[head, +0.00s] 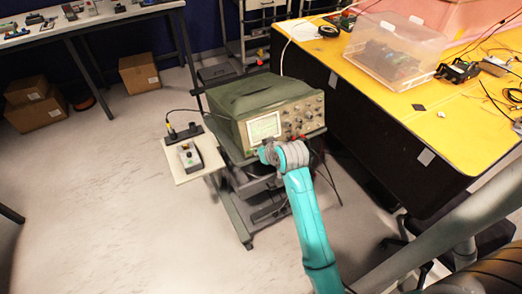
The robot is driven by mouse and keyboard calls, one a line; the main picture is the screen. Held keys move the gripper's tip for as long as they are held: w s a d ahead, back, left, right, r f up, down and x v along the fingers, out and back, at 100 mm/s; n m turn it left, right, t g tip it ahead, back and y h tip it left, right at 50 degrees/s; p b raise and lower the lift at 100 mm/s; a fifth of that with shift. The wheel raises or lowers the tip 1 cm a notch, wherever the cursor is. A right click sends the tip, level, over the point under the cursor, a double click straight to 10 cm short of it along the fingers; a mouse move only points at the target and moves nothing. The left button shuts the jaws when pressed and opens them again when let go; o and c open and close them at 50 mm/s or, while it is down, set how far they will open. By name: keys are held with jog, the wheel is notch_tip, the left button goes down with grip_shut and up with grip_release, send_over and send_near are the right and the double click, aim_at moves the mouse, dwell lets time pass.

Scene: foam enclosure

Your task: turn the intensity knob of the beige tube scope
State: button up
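The tube scope (255,98) stands on a cart in the middle of the head view. Its casing looks olive green and its front panel (287,121) beige, facing the lower right. A pale screen (265,127) fills the panel's left part, and several small knobs (300,123) sit to its right. The intensity knob cannot be told from the others. My teal arm reaches up from below. My gripper (267,152) is at the panel's lower edge, below the screen, partly hidden by the grey wrist. Whether it touches the panel or is open cannot be seen.
A side shelf (181,165) left of the scope holds a small grey device (191,156). A yellow-topped bench (430,120) with a clear plastic box (394,46) stands close on the right. Cables hang beside the cart (236,216).

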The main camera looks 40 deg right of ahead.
dwell(0.3)
jog(key=v, duration=1.2)
dwell(0.3)
jog(key=s+a+f+n+t, duration=0.1)
jog(key=s+a+f, duration=0.4)
jog(key=s+a, duration=0.2)
jog(key=s+a+f+t, duration=0.2)
jog(key=s+a+f, duration=0.3)
jog(key=s+a, duration=0.15)
jog(key=s+a+r+n+t+y, duration=0.1)
jog(key=s+a, duration=0.4)
jog(key=s, duration=0.5)
jog(key=shift+a+r+n, duration=0.2)
jog(key=shift+r+n, duration=0.1)
jog(key=shift+r, duration=0.1)
jog(key=shift+n+t+y, duration=0.6)
jog(key=shift+t+y, duration=0.2)
jog(key=shift+y, duration=0.1)
jog(key=s+r, duration=0.1)
jog(key=s, duration=0.1)
jog(key=s+a+r, duration=0.1)
jog(key=s+r, duration=0.1)
jog(key=s, duration=0.1)
jog(key=s+a+r, duration=0.1)
jog(key=s, duration=0.2)
jog(key=shift+r, duration=0.35)
